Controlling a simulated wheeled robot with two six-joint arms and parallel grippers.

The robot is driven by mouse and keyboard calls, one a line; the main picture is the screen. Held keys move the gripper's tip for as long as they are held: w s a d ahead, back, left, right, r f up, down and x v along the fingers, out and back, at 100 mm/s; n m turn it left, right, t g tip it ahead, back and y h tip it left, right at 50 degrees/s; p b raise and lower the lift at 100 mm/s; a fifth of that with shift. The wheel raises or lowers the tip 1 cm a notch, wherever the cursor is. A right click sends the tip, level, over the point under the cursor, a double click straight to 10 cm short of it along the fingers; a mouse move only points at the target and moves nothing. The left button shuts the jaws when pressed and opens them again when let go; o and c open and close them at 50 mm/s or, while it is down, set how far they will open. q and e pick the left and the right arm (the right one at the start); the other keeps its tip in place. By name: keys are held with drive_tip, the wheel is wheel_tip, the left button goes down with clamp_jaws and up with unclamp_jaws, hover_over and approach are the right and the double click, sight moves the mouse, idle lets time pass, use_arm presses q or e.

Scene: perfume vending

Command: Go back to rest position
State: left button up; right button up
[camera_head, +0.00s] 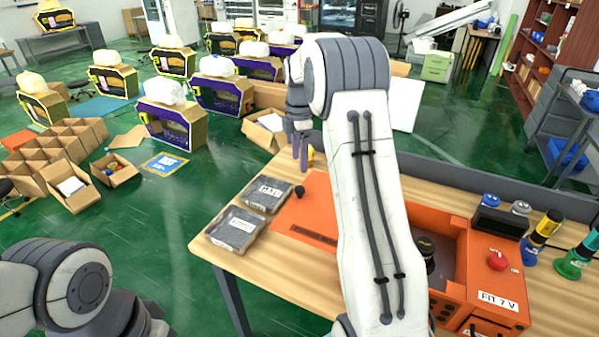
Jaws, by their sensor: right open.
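My right arm rises from the bottom middle of the view and bends over at the top. My right gripper (300,158) hangs from it, pointing down near the far edge of the wooden table (222,254), with its fingers open and nothing seen between them. Only links of my left arm show at the bottom left; its gripper is out of view. An orange machine (483,272) labelled "FIT 7 V" stands on the table to the right of my arm, and the arm hides part of it. A flat orange panel (312,215) lies to the left of the arm.
Two dark packages (266,194) (236,229) lie at the table's left edge. Yellow-and-black (541,237) and green (577,252) bottles stand at the right. Open cartons (115,169) and several boxed machines stand on the green floor behind.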

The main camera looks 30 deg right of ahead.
drive_tip(key=shift+r, duration=0.4)
drive_tip(key=s+a+r+m, duration=0.15)
drive_tip(key=s+a, duration=0.35)
drive_tip(key=a, duration=0.7)
drive_tip(key=s+a+r+m, duration=0.15)
drive_tip(key=s+a, duration=0.35)
drive_tip(key=a, duration=0.6)
drive_tip(key=s+a+f+m, duration=0.1)
drive_tip(key=s+a, duration=0.1)
drive_tip(key=s, duration=0.5)
drive_tip(key=s+a+f+m, duration=0.2)
drive_tip(key=s+a, duration=0.1)
drive_tip(key=s, duration=0.5)
drive_tip(key=s+a+f+m+y+b, duration=0.1)
drive_tip(key=s+a+f+m, duration=0.1)
drive_tip(key=s, duration=0.6)
drive_tip(key=shift+s+a, duration=0.15)
drive_tip(key=shift+a, duration=0.2)
drive_tip(key=shift+c, duration=0.3)
